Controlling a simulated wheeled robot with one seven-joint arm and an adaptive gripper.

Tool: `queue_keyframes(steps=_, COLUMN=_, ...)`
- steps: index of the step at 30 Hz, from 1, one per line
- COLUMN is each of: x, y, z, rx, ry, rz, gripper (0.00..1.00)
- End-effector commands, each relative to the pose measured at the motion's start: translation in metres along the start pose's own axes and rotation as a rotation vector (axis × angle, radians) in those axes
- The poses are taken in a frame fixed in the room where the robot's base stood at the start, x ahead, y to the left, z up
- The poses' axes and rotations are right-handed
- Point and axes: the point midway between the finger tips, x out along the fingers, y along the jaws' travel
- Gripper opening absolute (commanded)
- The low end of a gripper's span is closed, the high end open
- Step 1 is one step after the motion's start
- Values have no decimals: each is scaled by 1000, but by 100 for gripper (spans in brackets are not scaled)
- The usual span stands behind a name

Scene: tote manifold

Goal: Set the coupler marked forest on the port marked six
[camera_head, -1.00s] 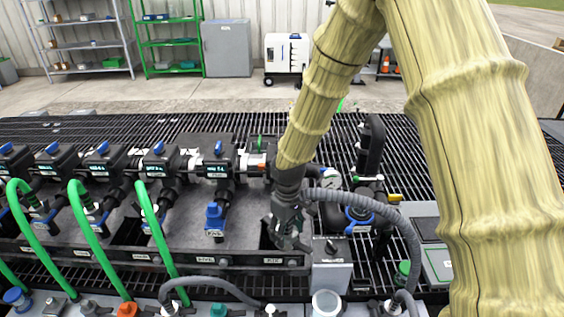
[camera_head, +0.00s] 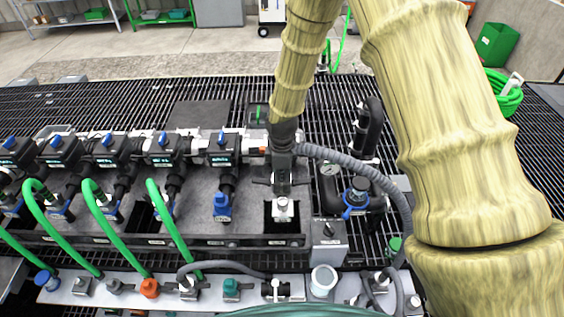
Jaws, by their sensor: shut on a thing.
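My gripper (camera_head: 281,188) points down at the right end of the grey manifold panel (camera_head: 196,215). It is shut on a small silver-white fitting (camera_head: 283,210), which looks like a coupler. The fitting sits over a dark square opening near the panel's front edge. I cannot tell if it touches anything below. No forest mark is readable on it. A row of black valve units with blue handles runs along the panel, and the rightmost clear one (camera_head: 223,150) has a blue coupler (camera_head: 221,207) below it. The port marked six cannot be read; my arm hides part of the panel's right end.
A front rail (camera_head: 95,290) holds several fittings, including an orange one (camera_head: 149,288), a teal one (camera_head: 231,288) and a white cup (camera_head: 323,281). Green hoses (camera_head: 105,228) arch over the left side.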

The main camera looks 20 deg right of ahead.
Motion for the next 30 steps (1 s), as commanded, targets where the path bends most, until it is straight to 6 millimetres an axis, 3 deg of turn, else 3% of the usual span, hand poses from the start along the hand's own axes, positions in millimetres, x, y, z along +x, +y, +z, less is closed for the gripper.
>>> queue_keyframes(steps=8, x=-1, y=1, z=8, rx=-27, ry=-1, rz=0, gripper=20)
queue_keyframes(steps=30, x=36, y=1, z=7, rx=-26, ry=0, rz=1, gripper=20)
